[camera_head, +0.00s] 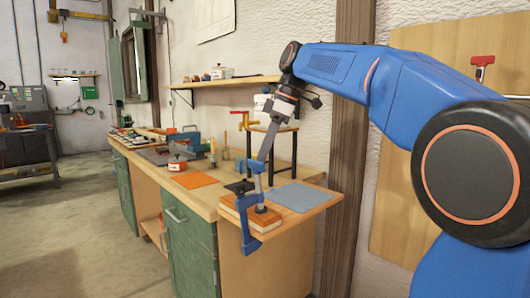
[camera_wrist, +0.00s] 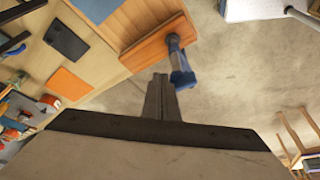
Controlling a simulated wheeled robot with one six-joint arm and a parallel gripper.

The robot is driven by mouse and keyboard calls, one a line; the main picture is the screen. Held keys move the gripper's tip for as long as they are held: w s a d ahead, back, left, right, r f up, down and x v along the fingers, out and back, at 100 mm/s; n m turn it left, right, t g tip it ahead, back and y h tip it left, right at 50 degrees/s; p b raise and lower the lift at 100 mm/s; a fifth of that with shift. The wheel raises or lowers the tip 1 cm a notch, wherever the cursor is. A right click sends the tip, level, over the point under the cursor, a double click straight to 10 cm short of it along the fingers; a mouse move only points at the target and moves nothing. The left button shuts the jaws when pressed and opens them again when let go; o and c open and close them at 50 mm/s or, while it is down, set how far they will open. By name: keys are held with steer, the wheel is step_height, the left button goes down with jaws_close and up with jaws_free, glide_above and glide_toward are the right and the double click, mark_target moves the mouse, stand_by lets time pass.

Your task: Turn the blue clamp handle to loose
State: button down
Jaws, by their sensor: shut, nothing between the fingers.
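The blue clamp (camera_head: 247,222) stands at the near corner of the bench in the head view, gripping a reddish-brown wooden board (camera_head: 228,205). Its blue lower end hangs below the bench edge. In the wrist view the blue clamp handle (camera_wrist: 181,77) sticks out past the edge of the wooden board (camera_wrist: 158,44). My gripper (camera_wrist: 160,78) is shut and empty, its fingertips just left of the handle in that view; I cannot tell whether they touch. In the head view my gripper (camera_head: 265,155) points down above the clamp.
A grey-blue mat (camera_head: 297,196) lies right of the clamp and an orange mat (camera_head: 194,180) lies behind it. A red-lidded pot (camera_head: 177,164) and several tools stand further along the bench. A small black-legged stand (camera_head: 294,150) is behind my gripper. The floor in front is clear.

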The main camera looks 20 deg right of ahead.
steer(key=v, duration=1.2)
steer(key=s+d+f+m+t+h, duration=0.1)
steer(key=s+f+m, duration=0.3)
steer(key=s+f, duration=0.5)
steer(key=s+f+m+t+h, duration=0.1)
steer(key=s+f+m, duration=0.4)
steer(key=f, duration=1.4)
steer(key=s+d+f+m+t+h, duration=0.1)
steer(key=s+f+m, duration=0.4)
steer(key=s+f, duration=0.8)
step_height(320, 180, down, 2)
steer(key=shift+s+d+f+h, duration=0.1)
steer(key=shift+s+d+h, duration=0.25)
steer(key=shift+h, duration=0.25)
